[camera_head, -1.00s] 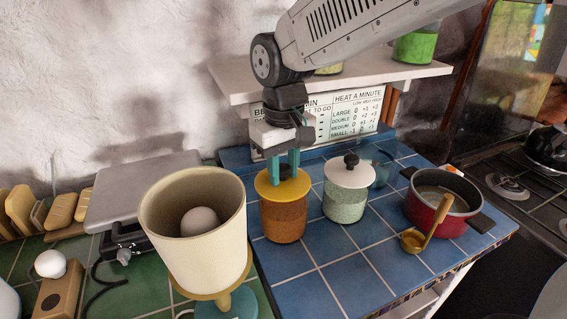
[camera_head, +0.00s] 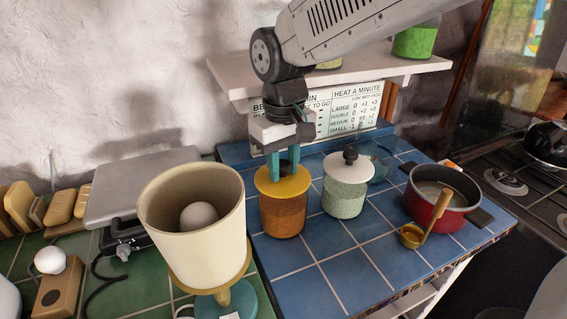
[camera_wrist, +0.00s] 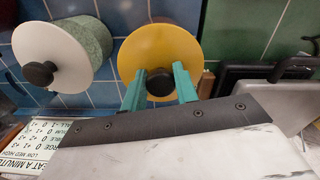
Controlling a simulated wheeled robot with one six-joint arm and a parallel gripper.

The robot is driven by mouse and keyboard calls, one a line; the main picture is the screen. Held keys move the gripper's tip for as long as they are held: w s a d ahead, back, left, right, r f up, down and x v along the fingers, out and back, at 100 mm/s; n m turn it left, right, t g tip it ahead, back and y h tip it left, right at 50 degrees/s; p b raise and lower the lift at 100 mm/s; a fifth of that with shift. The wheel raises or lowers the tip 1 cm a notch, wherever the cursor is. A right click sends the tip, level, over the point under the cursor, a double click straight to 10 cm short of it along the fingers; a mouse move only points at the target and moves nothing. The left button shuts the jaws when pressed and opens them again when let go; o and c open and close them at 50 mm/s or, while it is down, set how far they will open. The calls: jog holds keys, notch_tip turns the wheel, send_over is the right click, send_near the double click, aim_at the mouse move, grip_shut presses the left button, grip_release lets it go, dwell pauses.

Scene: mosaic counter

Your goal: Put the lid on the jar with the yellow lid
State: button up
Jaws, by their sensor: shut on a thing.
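The jar with brown-orange contents (camera_head: 284,215) stands on the blue tiles. The yellow lid (camera_head: 283,187) sits level over its mouth; whether it is fully seated I cannot tell. My gripper (camera_head: 284,172) points straight down and is shut on the lid's dark knob. In the wrist view the yellow lid (camera_wrist: 160,55) is seen from above, with its knob (camera_wrist: 159,83) between my green fingertips (camera_wrist: 159,86). The lid hides the jar's mouth.
A jar with a white lid and black knob (camera_head: 345,186) stands close on the right. A red pot (camera_head: 440,204) and a brass ladle (camera_head: 411,236) are farther right. A large cream container (camera_head: 192,230) with a white ball inside stands at the left front. A shelf (camera_head: 420,70) is behind.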

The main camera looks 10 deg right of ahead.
jog(key=shift+f, duration=0.5)
dwell(0.8)
jog(key=o, duration=1.6)
jog(key=shift+c, duration=0.2)
jog(key=shift+r, duration=0.1)
jog(key=shift+r, duration=3.4)
